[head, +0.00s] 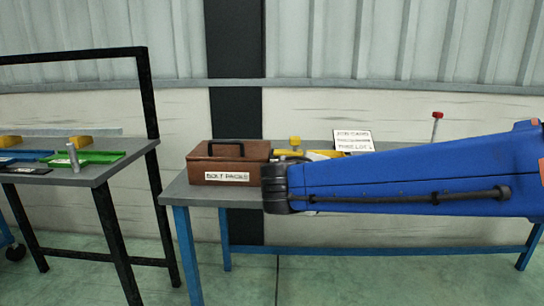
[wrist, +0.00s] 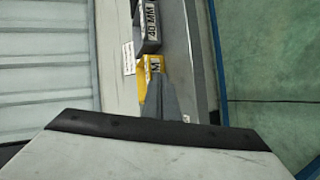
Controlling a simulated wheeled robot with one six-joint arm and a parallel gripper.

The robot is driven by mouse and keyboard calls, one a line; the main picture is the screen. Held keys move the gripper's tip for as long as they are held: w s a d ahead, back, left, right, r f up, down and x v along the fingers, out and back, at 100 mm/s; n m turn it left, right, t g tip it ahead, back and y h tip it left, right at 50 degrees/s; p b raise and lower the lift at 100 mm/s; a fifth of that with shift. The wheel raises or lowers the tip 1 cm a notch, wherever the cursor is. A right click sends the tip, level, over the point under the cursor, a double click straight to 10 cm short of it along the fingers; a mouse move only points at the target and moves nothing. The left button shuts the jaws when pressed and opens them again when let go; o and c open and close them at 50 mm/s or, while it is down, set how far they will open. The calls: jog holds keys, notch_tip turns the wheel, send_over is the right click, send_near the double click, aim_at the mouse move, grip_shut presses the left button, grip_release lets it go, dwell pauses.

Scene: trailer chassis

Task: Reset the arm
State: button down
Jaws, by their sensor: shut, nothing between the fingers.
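My arm's blue link (head: 400,180) reaches in from the right in the head view, and its black joint (head: 276,188) hangs in front of the workbench. My gripper is hidden in the head view. In the wrist view, the pale housing with a black edge fills the bottom, and the narrow grey fingers of my gripper (wrist: 162,84) point up from it. The fingers are shut with nothing between them. They overlap a yellow bin in the picture; I see no clear contact.
A brown box (head: 228,165) labelled "BOLT PACKS" stands on the grey workbench (head: 225,194). A white sign (head: 353,140) and a red-topped post (head: 436,125) are behind my arm. The left table (head: 90,176) holds a green tray (head: 95,158) and yellow bins. Floor shows between the tables.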

jog(key=s+d+f+m+g+y, duration=0.1)
jog(key=s+d+f+m+g, duration=0.2)
jog(key=s+d, duration=0.35)
jog(key=s+d+f+m+g+y, duration=0.1)
jog(key=s+d+f+m+g, duration=0.15)
jog(key=s+d+f, duration=0.45)
jog(key=s+f+m+g+y, duration=0.1)
jog(key=s+f+m+y, duration=0.4)
jog(key=s, duration=0.8)
notch_tip(320, 180, down, 2)
jog(key=shift+d+y, duration=0.25)
jog(key=shift+y, duration=0.05)
jog(key=shift+g, duration=0.25)
